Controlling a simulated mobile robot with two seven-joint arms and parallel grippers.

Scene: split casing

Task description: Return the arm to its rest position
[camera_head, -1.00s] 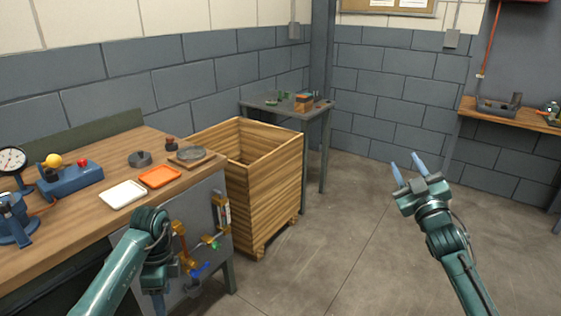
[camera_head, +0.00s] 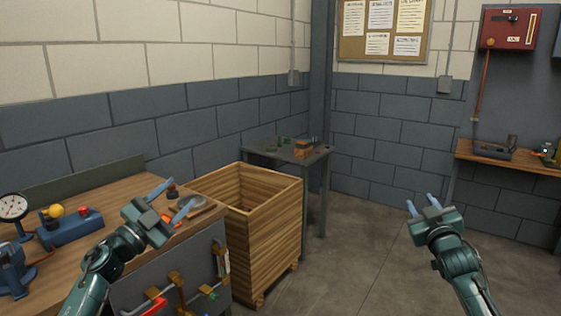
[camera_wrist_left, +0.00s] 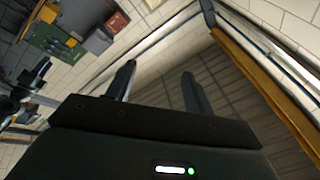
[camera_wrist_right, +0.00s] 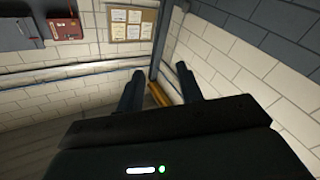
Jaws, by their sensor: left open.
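My left gripper (camera_head: 172,198) is raised over the right part of the wooden workbench (camera_head: 105,212), fingers apart with nothing between them. In the left wrist view its two fingers (camera_wrist_left: 157,85) are apart and empty. My right gripper (camera_head: 421,202) is held up over the open floor at the right, fingers apart and empty. Its fingers (camera_wrist_right: 158,85) also show apart in the right wrist view. My left arm blocks most of the bench middle, and the white tray cannot be made out.
A wooden crate (camera_head: 268,245) stands right of the bench. A grey table (camera_head: 262,151) with small parts is behind it. A blue fixture (camera_head: 70,230) and a gauge (camera_head: 12,207) sit on the bench. Piping with valves (camera_head: 178,285) is on the bench front. Floor (camera_head: 350,260) at right is clear.

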